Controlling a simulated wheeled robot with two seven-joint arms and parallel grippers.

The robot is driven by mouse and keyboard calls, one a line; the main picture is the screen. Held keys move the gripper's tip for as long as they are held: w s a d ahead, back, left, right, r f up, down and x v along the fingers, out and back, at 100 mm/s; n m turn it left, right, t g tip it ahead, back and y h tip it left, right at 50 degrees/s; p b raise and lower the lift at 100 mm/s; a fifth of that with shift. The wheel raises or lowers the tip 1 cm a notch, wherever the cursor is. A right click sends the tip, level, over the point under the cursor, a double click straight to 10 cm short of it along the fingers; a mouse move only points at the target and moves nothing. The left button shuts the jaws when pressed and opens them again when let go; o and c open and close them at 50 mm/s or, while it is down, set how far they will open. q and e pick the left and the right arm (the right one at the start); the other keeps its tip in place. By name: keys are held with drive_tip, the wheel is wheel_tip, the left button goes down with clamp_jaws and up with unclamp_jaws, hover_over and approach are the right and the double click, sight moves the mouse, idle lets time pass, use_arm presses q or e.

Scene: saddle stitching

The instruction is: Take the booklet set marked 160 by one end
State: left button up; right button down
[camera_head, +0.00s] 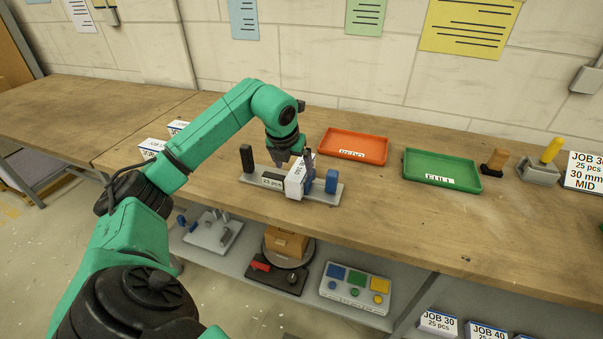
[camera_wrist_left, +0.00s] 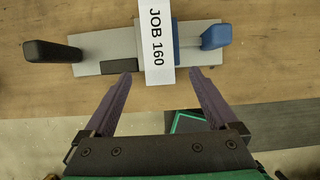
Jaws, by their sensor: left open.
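The booklet set marked JOB 160 (camera_wrist_left: 159,50) is a narrow white block lying across a grey fixture (camera_wrist_left: 95,50). In the head view the set (camera_head: 295,183) sits on the fixture (camera_head: 326,196) beside its blue block (camera_head: 332,181). My left gripper (camera_head: 297,157) is open above the set. In the left wrist view its purple fingertips (camera_wrist_left: 159,72) are spread on both sides of the set's near end, with gaps on each side. My right gripper is not in view.
The fixture has a black post (camera_head: 247,158) at its left. An orange tray (camera_head: 354,134) and a green FULL tray (camera_head: 442,158) stand behind and to the right. Other white sets (camera_head: 151,147) lie at left, partly behind my arm. The bench front right is clear.

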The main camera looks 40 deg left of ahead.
sight(296, 175)
use_arm(q)
drive_tip(key=p+x, duration=0.1)
drive_tip(key=x, duration=0.3)
drive_tip(key=shift+s, duration=0.1)
drive_tip(key=shift+a+f, duration=0.1)
drive_tip(key=shift+f, duration=0.2)
clamp_jaws()
drive_tip(key=shift+r, duration=0.1)
